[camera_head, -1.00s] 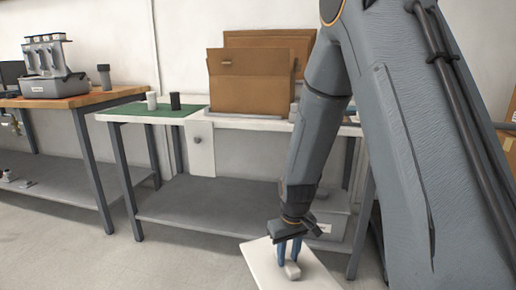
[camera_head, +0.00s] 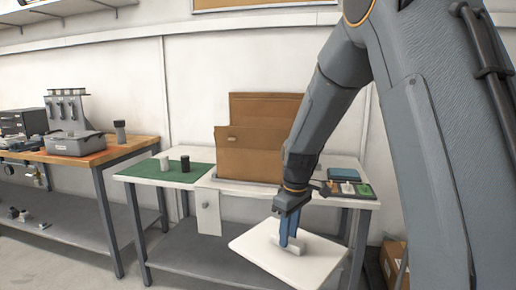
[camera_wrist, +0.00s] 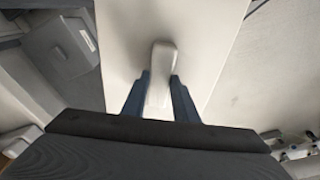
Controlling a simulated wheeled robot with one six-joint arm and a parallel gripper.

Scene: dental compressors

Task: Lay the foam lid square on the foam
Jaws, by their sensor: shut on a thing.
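The foam lid is a flat white panel (camera_head: 262,254) with a raised grip block (camera_head: 290,246) on top. My gripper (camera_head: 290,240) is shut on that block and holds the lid in the air in front of the table, below its top. In the wrist view the two blue fingers sit either side of the block (camera_wrist: 161,75), with the lid (camera_wrist: 205,35) spreading beyond. An open cardboard box (camera_head: 255,150) stands on the white table behind my gripper. Its inside is hidden by its front wall, so I cannot see the foam.
A wooden bench (camera_head: 110,150) with equipment stands at far left. A white card hangs at the table's front edge (camera_head: 208,212).

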